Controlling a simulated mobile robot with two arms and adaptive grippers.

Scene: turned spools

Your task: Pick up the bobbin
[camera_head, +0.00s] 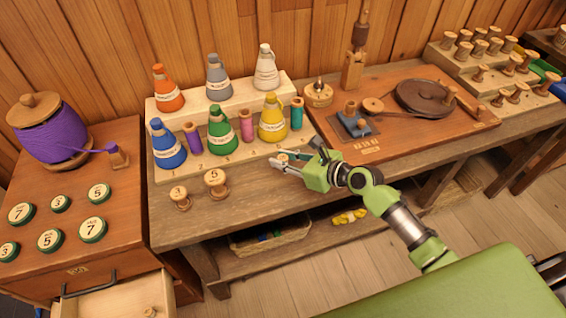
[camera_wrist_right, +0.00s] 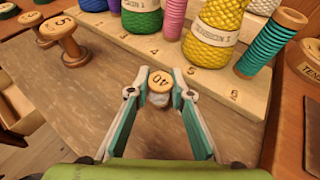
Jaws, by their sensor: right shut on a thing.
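My right gripper (camera_head: 290,163) is over the front edge of the middle table, in front of the yellow thread cone. In the right wrist view its fingers (camera_wrist_right: 160,90) are shut on a small wooden bobbin marked 40 (camera_wrist_right: 159,80). The fingers hide part of the bobbin's body, and I cannot tell whether it touches the table. In the head view the bobbin (camera_head: 283,157) shows only as a small pale top between the fingers. Two other wooden bobbins stand upright to the left, one marked 5 (camera_head: 216,181) and a smaller one (camera_head: 180,198). My left gripper is not in view.
A stepped wooden rack holds thread cones, including a green cone (camera_head: 222,130) and a yellow cone (camera_head: 272,118), just behind my gripper. A winding board (camera_head: 440,128) lies to the right. The front table strip (camera_head: 240,200) beside the bobbins is bare.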

